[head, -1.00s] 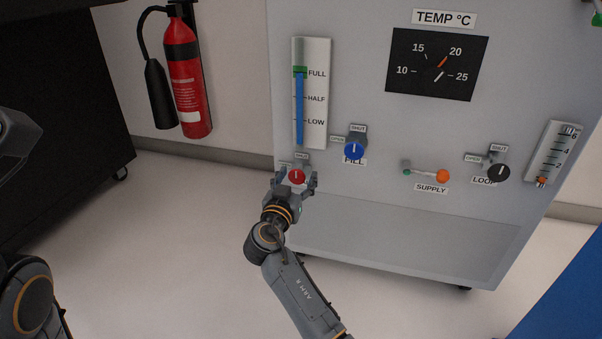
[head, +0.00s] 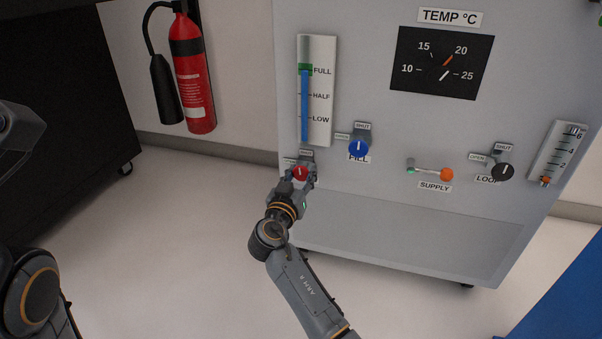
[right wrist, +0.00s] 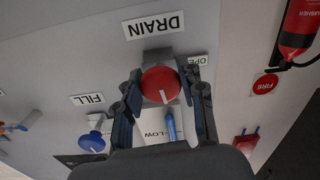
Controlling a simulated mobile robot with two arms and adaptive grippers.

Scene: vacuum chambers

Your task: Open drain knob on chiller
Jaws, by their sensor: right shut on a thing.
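The red drain knob (head: 300,173) is low on the left side of the grey chiller panel (head: 400,215). My right gripper (head: 301,175) is at it, its fingers closed around the knob from both sides. In the right wrist view the red knob (right wrist: 161,85) sits between the two fingers of my right gripper (right wrist: 163,92), below the upside-down DRAIN label (right wrist: 154,25). The white mark on the knob points toward the SHUT side, toward the level gauge. Only part of my left arm shows at the left edge of the head view; its fingers do not show.
The blue FILL knob (head: 359,146) is up and right of the drain knob. The level gauge (head: 316,90) stands above, its blue column near FULL. An orange SUPPLY handle (head: 446,174) and black LOOP knob (head: 502,171) are farther right. A fire extinguisher (head: 190,75) hangs left.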

